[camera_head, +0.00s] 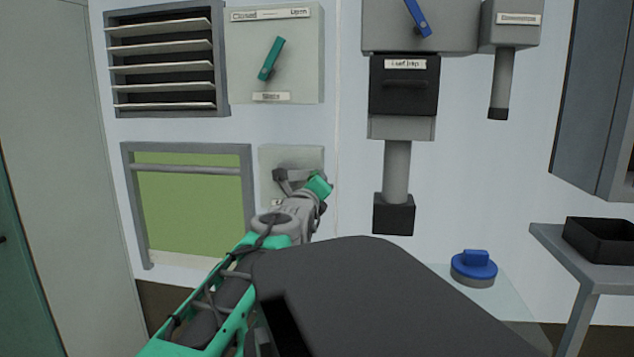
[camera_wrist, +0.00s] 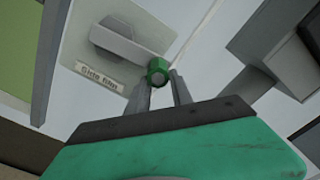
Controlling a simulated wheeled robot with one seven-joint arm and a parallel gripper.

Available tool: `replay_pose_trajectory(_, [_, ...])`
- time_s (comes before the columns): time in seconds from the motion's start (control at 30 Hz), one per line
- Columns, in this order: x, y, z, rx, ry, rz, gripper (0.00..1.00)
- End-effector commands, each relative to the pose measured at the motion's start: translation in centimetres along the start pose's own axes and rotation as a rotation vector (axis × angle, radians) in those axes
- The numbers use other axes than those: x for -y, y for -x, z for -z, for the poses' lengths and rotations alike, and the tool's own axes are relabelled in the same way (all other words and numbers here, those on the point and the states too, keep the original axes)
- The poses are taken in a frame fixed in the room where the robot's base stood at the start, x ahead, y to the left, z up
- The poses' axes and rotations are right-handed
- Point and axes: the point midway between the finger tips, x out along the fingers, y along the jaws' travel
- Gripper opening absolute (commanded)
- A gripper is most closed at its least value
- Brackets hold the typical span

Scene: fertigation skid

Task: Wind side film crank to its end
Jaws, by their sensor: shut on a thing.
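The side film crank (camera_wrist: 118,40) is a grey arm with a green knob (camera_wrist: 157,72), on a pale plate labelled "Side film" in the wrist view. My gripper (camera_wrist: 160,82) is shut on the green knob, one finger on each side of it. In the head view the crank plate (camera_head: 291,160) is right of the green film window (camera_head: 192,200), and the crank arm (camera_head: 290,177) points right. My wrist hides the lower part of the plate and my fingers there. The film window has a grey bar across its upper part.
A louvred vent (camera_head: 163,62) and a panel with a teal lever (camera_head: 271,60) are above. A grey pipe unit with a dark box (camera_head: 404,85) is to the right. A blue-capped round fitting (camera_head: 474,266) and a side table with a black tray (camera_head: 600,240) are at lower right.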

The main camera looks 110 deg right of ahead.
Motion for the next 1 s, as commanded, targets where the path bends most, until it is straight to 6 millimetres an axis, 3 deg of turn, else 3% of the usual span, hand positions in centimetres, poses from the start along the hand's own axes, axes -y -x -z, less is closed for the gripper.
replay_pose_trajectory(0.03, [-1.07,-0.08,-0.26,0.009,0.000,-0.018,0.00])
replay_pose_trajectory(0.57, [-1.23,-0.10,-0.25,0.011,0.000,-0.018,0.00])
replay_pose_trajectory(0.6, [-1.23,-0.10,-0.25,0.011,0.000,-0.018,0.27])
replay_pose_trajectory(0.87, [-0.68,-0.10,0.18,0.004,0.000,-0.010,0.48])
replay_pose_trajectory(1.0, [-0.43,-0.09,0.33,0.002,0.000,-0.005,0.48])
